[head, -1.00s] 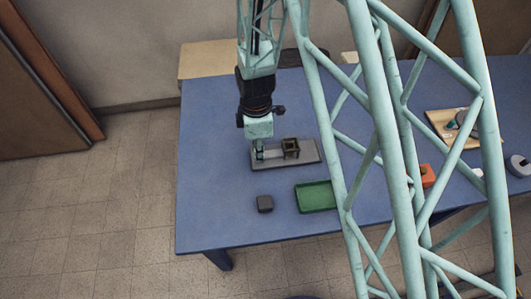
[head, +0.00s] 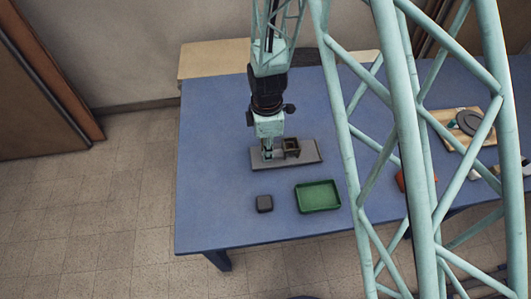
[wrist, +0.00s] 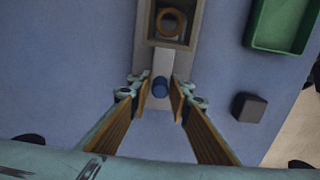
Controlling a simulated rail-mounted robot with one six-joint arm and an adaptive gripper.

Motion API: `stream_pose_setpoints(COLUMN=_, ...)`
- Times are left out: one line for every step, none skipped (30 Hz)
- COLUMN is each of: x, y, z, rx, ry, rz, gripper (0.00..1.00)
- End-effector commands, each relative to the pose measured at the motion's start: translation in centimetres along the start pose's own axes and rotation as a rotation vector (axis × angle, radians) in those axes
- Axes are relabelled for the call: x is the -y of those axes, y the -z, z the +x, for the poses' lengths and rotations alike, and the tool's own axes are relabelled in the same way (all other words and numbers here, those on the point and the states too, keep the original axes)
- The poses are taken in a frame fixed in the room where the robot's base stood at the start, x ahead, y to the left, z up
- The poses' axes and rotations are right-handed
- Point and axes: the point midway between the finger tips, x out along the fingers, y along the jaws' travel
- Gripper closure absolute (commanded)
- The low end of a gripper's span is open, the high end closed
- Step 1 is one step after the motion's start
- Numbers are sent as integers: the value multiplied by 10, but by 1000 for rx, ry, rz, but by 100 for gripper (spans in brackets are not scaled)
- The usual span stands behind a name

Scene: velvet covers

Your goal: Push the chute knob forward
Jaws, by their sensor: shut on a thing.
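The chute is a flat grey base (head: 310,160) on the blue table, and its grey strip also shows in the wrist view (wrist: 161,62). A square open box (head: 291,147) stands on it; in the wrist view the box (wrist: 146,28) has a brown ring (wrist: 170,22) inside. The chute knob (wrist: 160,87) is small, round and blue, and sits just short of the box. My gripper (wrist: 160,97) points down with a finger on each side of the knob, shut on it. In the head view my gripper (head: 268,154) hides the knob, left of the box.
A dark grey block (head: 264,204) and a green tray (head: 318,196) stand in front of the chute, apart from it. A red-orange item (head: 402,181) and a wooden board (head: 450,140) lie farther right, partly behind my arm's frame. The table left of the chute is clear.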

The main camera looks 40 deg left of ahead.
Motion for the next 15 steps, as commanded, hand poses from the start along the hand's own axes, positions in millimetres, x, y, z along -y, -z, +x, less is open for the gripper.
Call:
stream_pose_setpoints(x=0, y=-2, z=0, rx=0, ry=0, rz=1, gripper=88)
stream_pose_setpoints(x=0, y=-3, z=0, rx=0, ry=0, rz=1, gripper=88)
stream_pose_setpoints(x=0, y=-4, z=0, rx=0, ry=0, rz=0, gripper=88)
stream_pose_setpoints(x=0, y=-5, z=0, rx=0, ry=0, rz=0, gripper=88)
stream_pose_setpoints(x=0, y=-6, z=0, rx=0, ry=0, rz=0, gripper=88)
stream_pose_setpoints(x=0, y=-7, z=0, rx=0, ry=0, rz=0, gripper=88)
stream_pose_setpoints(x=0, y=-8, z=0, rx=0, ry=1, rz=0, gripper=88)
stream_pose_setpoints(x=0, y=-9, z=0, rx=0, ry=1, rz=0, gripper=88)
stream_pose_setpoints(x=0, y=-10, z=0, rx=0, ry=1, rz=0, gripper=88)
stream_pose_setpoints(x=0, y=-11, z=0, rx=0, ry=1, rz=0, gripper=88)
stream_pose_setpoints(x=0, y=-12, z=0, rx=0, ry=1, rz=0, gripper=88)
stream_pose_setpoints(x=0, y=-13, z=0, rx=0, ry=1, rz=0, gripper=88)
stream_pose_setpoints(x=0, y=-14, z=0, rx=0, ry=1, rz=1, gripper=88)
stream_pose_setpoints(x=0, y=-15, z=0, rx=0, ry=1, rz=1, gripper=88)
stream_pose_setpoints(x=0, y=-16, z=0, rx=0, ry=1, rz=1, gripper=88)
